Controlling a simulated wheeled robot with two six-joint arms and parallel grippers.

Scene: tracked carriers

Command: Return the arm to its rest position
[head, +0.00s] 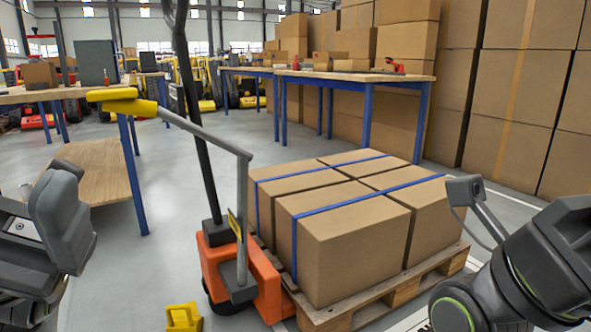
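Part of my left arm (62,225) shows at the left edge, a folded grey link beside the wooden workbench. Part of my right arm (525,270) shows at the lower right, dark grey with green rings, in front of the pallet's right side. I see no fingertips of either gripper in the head view. Both visible arm parts look apart from the boxes and from the orange pallet jack (270,285).
Strapped cardboard boxes (350,240) stand on a wooden pallet (438,272) in the middle. The jack's grey handle bar with a yellow grip (130,106) reaches left. A small yellow object (184,317) lies at the bottom. Blue-legged tables (350,76) stand behind; grey floor is open at centre left.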

